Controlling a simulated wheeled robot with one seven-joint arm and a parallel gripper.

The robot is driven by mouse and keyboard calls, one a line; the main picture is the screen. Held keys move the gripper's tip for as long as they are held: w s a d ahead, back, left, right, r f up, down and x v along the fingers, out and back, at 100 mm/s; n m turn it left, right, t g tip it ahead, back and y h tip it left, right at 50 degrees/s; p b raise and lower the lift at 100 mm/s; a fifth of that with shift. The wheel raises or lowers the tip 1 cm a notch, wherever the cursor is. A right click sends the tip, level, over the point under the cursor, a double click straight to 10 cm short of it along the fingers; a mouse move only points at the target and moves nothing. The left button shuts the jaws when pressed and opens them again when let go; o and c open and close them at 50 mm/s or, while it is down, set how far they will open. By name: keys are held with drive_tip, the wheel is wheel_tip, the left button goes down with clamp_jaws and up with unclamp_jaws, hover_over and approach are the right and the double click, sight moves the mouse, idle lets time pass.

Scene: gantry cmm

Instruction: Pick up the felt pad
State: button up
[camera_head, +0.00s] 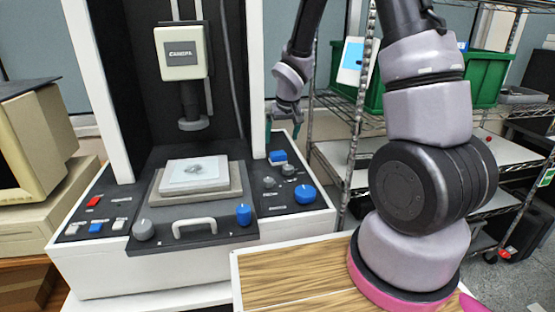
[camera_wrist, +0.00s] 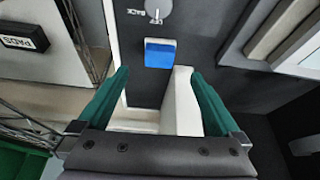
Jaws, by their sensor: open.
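I cannot tell the felt pad for sure. A pale square plate (camera_head: 195,174) with a small grey shape on top lies on the stage of the measuring machine (camera_head: 160,264); what the shape is, I cannot tell. A black block labelled "PADS" (camera_wrist: 25,37) shows at the top left of the wrist view. My gripper (camera_head: 283,130) hangs behind the right side of the machine's panel, right of the plate. In the wrist view my gripper (camera_wrist: 160,78) has its green fingers wide apart, with nothing held between them. A blue rocker button (camera_wrist: 159,53) shows beyond the fingers.
The machine's white right post (camera_head: 256,75) stands between my gripper and its probe head (camera_head: 181,53). A wire rack (camera_head: 340,115) with green bins (camera_head: 487,78) stands at the right. A wood-topped surface (camera_head: 300,272) is in front. A beige monitor (camera_head: 35,140) stands at the left.

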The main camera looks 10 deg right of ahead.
sight(279, 155)
drive_tip(key=x, duration=1)
drive_tip(key=shift+f, duration=0.25)
drive_tip(key=c, duration=1.3)
